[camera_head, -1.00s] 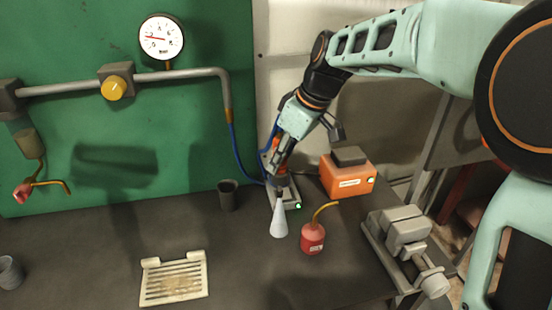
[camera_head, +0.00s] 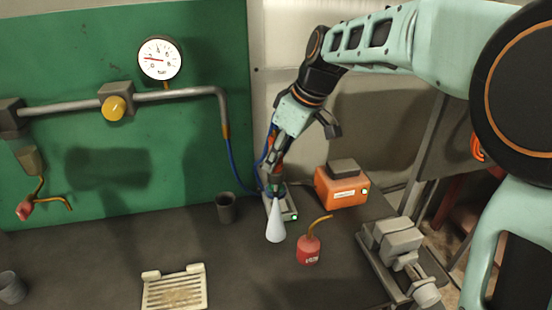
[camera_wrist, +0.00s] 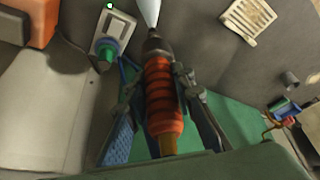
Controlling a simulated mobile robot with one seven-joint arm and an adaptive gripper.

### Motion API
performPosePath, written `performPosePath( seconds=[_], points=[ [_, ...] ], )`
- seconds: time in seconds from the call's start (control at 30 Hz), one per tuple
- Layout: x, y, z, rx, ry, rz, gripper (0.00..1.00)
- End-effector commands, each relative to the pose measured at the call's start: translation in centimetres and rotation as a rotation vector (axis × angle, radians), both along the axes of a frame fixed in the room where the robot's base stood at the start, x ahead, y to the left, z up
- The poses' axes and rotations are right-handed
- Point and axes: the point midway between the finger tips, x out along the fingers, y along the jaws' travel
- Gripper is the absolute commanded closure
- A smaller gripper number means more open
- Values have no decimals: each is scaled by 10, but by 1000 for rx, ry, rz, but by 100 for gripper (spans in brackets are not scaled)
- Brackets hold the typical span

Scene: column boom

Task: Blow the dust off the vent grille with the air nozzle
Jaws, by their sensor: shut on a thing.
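My gripper (camera_head: 276,163) is shut on the air nozzle (camera_head: 277,180) by its orange ribbed handle, which shows between the fingers in the wrist view (camera_wrist: 162,95). The nozzle points down, and a pale cone (camera_head: 275,222) spreads from its tip over the bench. The vent grille (camera_head: 149,295) is a cream slatted plate lying on the bench at front left, with a brownish dust patch on its slats. It also shows at the top of the wrist view (camera_wrist: 248,18). The nozzle is to the right of the grille and apart from it.
A holder plate (camera_head: 287,212) with a green light is behind the nozzle. A red oil can (camera_head: 308,250), an orange box (camera_head: 341,189) and a grey vise (camera_head: 398,243) stand to the right. A dark cup (camera_head: 226,208) stands left of the nozzle. A blue hose (camera_head: 237,172) hangs behind.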

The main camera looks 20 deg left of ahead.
Motion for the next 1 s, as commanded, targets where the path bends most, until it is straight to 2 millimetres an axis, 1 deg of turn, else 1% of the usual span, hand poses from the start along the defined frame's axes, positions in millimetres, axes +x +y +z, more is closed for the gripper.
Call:
performPosePath(
  seconds=[0.03,0.7,1.0],
  points=[
    [0,0,5,1,-1,0,100],
    [0,0,39,1,-2,1,100],
    [0,0,41,1,-2,1,100]
  ],
)
